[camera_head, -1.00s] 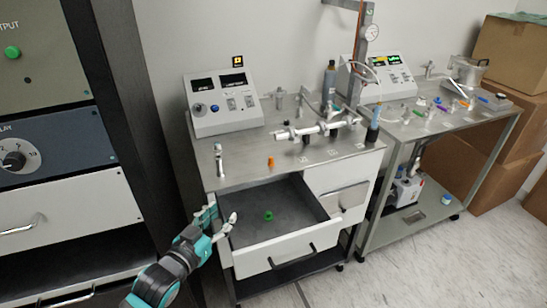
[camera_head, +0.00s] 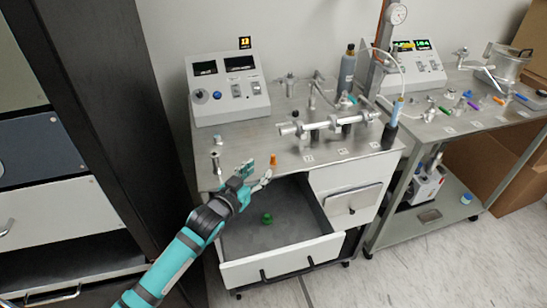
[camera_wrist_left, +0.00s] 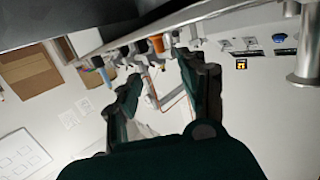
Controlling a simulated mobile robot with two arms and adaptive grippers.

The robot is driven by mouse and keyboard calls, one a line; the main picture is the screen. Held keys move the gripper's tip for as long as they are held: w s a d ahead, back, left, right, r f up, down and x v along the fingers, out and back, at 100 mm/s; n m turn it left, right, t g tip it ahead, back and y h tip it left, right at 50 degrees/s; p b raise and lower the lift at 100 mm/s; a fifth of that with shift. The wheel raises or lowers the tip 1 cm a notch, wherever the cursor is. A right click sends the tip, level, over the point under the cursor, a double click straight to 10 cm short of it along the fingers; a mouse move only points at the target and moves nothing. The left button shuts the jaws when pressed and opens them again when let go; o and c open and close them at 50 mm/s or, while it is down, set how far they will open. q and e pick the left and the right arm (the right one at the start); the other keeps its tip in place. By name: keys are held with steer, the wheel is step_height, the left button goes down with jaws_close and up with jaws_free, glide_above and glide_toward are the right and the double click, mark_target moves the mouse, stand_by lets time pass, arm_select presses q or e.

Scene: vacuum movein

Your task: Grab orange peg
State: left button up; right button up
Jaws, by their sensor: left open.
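The small orange peg (camera_head: 273,160) stands upright on the metal table top (camera_head: 236,160), near its front edge. It also shows in the left wrist view (camera_wrist_left: 157,44), beyond and between my fingers. My left gripper (camera_head: 259,176) is open and empty. It is above the open drawer at the table's front edge, just short of the peg and to its lower left. The peg and the fingers look apart. My right gripper is in neither view.
The open drawer (camera_head: 322,246) below holds a green piece (camera_head: 267,218). A metal post (camera_head: 216,163) stands left of the peg. A pipe assembly (camera_head: 325,124) lies behind it to the right. A control box (camera_head: 228,88) stands at the back left.

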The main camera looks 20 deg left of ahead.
mark_target(272, 158)
arm_select(q)
steer(key=x, duration=0.3)
steer(key=shift+w+f, duration=0.1)
steer(key=shift+w, duration=0.05)
steer(key=shift+w+d, duration=0.1)
steer(key=shift+w, duration=0.3)
steer(key=shift+w+p, duration=0.25)
steer(key=shift+p, duration=0.05)
steer(key=x, duration=0.3)
steer(key=shift+w+f+p, duration=0.15)
steer(key=shift+w+p, duration=0.1)
steer(key=shift+p, duration=0.1)
steer(key=shift+w+d+f, duration=0.1)
steer(key=shift+w, duration=0.4)
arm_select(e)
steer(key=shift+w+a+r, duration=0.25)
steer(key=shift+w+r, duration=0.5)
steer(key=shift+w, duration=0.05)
arm_select(q)
steer(key=shift+c, duration=0.4)
jaws_close()
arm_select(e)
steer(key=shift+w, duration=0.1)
